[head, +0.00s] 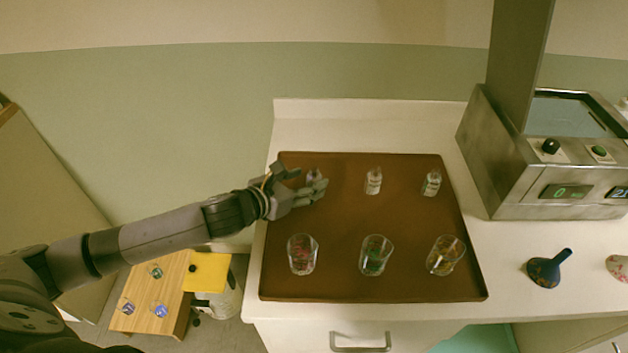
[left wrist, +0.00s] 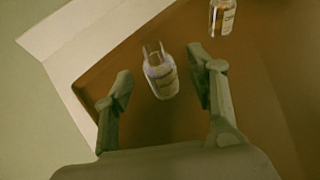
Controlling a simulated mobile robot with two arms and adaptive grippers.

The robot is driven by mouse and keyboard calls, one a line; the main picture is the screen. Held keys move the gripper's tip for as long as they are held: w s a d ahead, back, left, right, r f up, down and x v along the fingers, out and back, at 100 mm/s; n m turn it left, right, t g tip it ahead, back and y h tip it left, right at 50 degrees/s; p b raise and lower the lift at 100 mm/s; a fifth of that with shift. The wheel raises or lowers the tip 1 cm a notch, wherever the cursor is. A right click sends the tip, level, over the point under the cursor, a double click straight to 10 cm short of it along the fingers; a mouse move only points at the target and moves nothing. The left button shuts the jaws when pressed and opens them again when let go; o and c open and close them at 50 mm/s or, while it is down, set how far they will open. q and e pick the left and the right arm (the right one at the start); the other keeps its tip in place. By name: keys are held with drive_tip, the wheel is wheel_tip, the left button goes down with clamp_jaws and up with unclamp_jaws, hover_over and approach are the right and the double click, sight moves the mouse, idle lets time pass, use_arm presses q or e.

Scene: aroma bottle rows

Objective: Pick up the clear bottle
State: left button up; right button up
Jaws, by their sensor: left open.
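My left gripper (head: 308,183) is open over the back left of the brown tray (head: 340,215). In the left wrist view its two fingers (left wrist: 160,85) stand apart, with a clear labelled bottle (left wrist: 163,82) between and slightly beyond their tips. I cannot tell whether the fingers touch it. In the head view the same bottle (head: 313,175) is partly hidden by the gripper. Two similar clear bottles stand to its right in the back row, one in the middle (head: 374,181) and one at the right (head: 432,183). My right gripper is not in view.
Three glasses form the tray's front row: left (head: 302,254), middle (head: 376,255) and right (head: 445,255). A metal machine (head: 545,170) stands right of the tray. A dark blue funnel-shaped item (head: 546,271) lies on the white counter (head: 510,250). A low wooden table (head: 150,310) is at lower left.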

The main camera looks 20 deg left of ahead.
sight(309, 181)
use_arm(q)
drive_tip(key=shift+x, duration=1.85)
drive_tip(key=shift+s+a+f, duration=0.1)
drive_tip(key=shift+c, duration=0.3)
drive_tip(key=c, duration=1.1)
